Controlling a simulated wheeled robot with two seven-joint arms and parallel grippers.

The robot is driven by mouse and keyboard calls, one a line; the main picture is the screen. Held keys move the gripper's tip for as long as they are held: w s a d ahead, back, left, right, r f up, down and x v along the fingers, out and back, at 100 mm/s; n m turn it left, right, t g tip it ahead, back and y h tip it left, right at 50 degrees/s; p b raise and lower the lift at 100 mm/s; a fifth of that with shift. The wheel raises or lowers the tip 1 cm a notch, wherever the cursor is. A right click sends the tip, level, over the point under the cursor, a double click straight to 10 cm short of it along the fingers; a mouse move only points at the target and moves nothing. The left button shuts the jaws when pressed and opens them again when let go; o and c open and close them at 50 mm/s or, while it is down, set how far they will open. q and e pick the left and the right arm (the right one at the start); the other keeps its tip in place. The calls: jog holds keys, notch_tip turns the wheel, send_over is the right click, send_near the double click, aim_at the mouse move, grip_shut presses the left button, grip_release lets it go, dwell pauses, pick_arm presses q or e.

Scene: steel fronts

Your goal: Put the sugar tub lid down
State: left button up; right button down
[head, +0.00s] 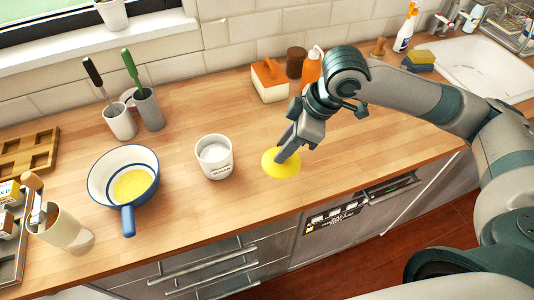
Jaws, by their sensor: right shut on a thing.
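The sugar tub (215,158) is a white round tub with dark print on its side, open at the top, standing upright on the wooden counter. The lid (279,165) is a flat yellow disc to the right of the tub, near the counter's front edge. My right gripper (281,157) reaches in from the right and is shut on the lid. The lid is at or just above the counter; I cannot tell whether it touches. The fingertips hide part of the lid. My left gripper is not in view.
A blue-rimmed pan (123,178) with yellow contents stands left of the tub. Two utensil pots (120,122) and an orange-topped box (269,82) stand further back. An orange bottle (311,66) is behind my right arm. The counter between tub and box is clear.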

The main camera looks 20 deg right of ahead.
aim_at(268, 156)
jog(key=w+a+f, duration=0.2)
jog(key=a, duration=0.1)
jog(key=shift+w+a+f+p, duration=0.15)
jog(key=shift+w+f+p, duration=0.1)
jog(key=shift+w+p, duration=0.15)
jog(key=shift+s, duration=0.1)
jog(key=shift+f+p, duration=0.65)
jog(key=shift+f, duration=1.35)
jog(key=shift+f, duration=0.15)
jog(key=c, duration=1.4)
grip_release()
jog(key=shift+c, duration=0.2)
